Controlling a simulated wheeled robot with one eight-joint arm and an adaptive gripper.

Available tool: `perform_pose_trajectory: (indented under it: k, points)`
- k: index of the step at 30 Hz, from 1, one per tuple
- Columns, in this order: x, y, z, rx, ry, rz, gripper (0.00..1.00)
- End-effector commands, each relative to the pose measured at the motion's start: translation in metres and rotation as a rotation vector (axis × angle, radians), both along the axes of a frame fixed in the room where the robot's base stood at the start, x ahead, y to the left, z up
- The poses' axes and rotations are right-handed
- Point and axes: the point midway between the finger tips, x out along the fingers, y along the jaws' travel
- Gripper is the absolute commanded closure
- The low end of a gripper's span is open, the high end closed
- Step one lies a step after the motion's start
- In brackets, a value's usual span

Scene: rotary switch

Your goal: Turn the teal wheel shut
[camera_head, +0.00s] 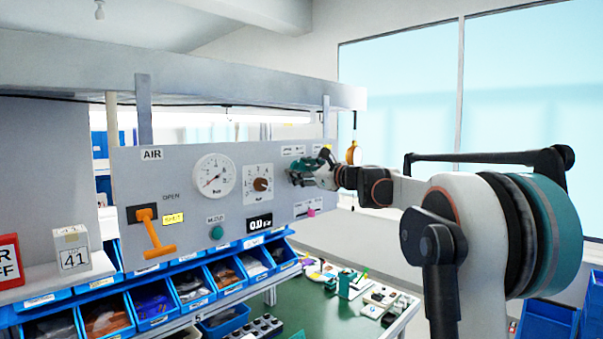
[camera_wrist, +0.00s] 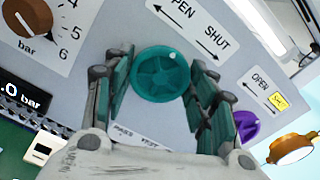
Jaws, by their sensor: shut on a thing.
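The teal wheel (camera_wrist: 160,72) is round and spoked, with a small pale dot near its upper right rim. It is mounted on the grey panel (camera_wrist: 110,20). A label with OPEN and SHUT arrows (camera_wrist: 192,24) sits above the wheel.
A purple knob (camera_wrist: 246,126) and an orange-rimmed lamp-like item (camera_wrist: 290,148) lie to the right in the wrist view. A dial (camera_wrist: 32,18) and display (camera_wrist: 22,92) are at left. An orange lever (camera_head: 152,232) and blue bins (camera_head: 150,300) show in the head view.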

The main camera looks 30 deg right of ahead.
Motion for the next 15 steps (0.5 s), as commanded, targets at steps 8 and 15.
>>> perform_pose_trajectory:
  k: [8,15]
  points:
    - [-0.0003,-0.0001,-0.0022,0.151,0.051,0.000,0.72]
    - [-0.0003,0.0000,-0.0025,0.212,0.073,0.001,0.72]
